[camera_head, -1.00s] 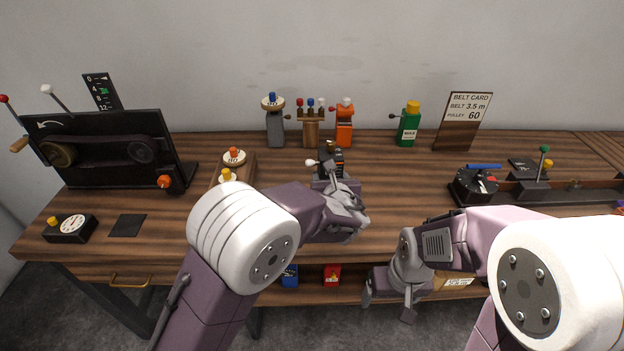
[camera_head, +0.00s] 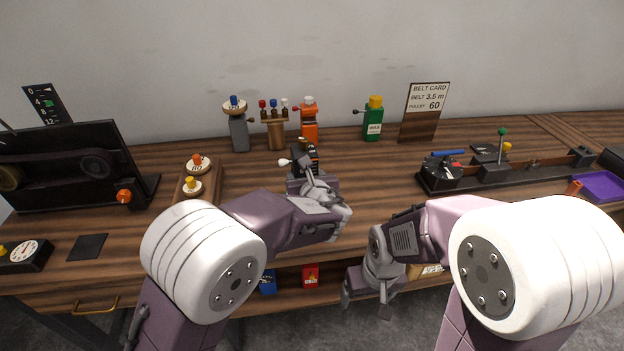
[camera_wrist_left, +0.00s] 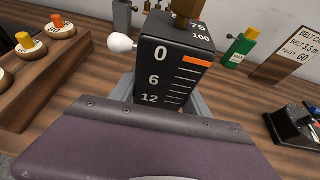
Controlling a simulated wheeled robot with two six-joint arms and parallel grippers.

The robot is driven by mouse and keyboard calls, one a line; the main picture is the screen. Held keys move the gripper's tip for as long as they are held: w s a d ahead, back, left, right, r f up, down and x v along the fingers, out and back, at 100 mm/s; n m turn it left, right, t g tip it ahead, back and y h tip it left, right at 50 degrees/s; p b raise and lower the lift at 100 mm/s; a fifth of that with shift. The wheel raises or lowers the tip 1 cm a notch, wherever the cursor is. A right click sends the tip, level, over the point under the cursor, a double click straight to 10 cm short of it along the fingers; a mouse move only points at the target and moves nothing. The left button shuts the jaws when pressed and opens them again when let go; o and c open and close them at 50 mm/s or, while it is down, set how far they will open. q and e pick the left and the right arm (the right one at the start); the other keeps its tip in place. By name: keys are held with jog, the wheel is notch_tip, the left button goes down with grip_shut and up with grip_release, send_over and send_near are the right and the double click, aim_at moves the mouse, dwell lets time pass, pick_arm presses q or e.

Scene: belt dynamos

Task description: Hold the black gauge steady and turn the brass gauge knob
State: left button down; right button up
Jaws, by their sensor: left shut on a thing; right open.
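The black gauge (camera_head: 303,156) stands upright on the workbench near the middle of the head view. In the left wrist view the black gauge (camera_wrist_left: 165,72) shows a white scale, an orange bar and a white ball knob (camera_wrist_left: 121,43) on its left side. The brass knob (camera_wrist_left: 187,8) sits on its top, partly cut off by the frame. My left gripper (camera_head: 313,180) is shut on the gauge; its fingers show on both sides of the gauge's lower part in the wrist view. My right gripper (camera_head: 366,298) is open and empty, low in front of the bench's front edge.
Behind the gauge stand a grey post (camera_head: 239,133), an orange block (camera_head: 309,122) and a green bottle-like block (camera_head: 373,122). A black rail (camera_head: 520,175) lies right. Bare wood (camera_head: 375,175) lies between gauge and rail.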

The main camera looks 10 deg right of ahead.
pick_arm(q)
jog(key=w+a+f+b, duration=0.4)
jog(key=a+f+b, duration=0.3)
jog(key=a+b, duration=0.1)
jog(key=shift+w+f+b, duration=0.2)
jog(key=shift+w+b, duration=0.1)
jog(key=shift+b, duration=0.55)
jog(key=shift+d, duration=0.1)
jog(key=shift+f+b, duration=0.45)
jog(key=shift+b, duration=0.1)
jog(key=shift+s+f+b, duration=0.1)
jog(key=shift+f+b, duration=0.2)
dwell(0.6)
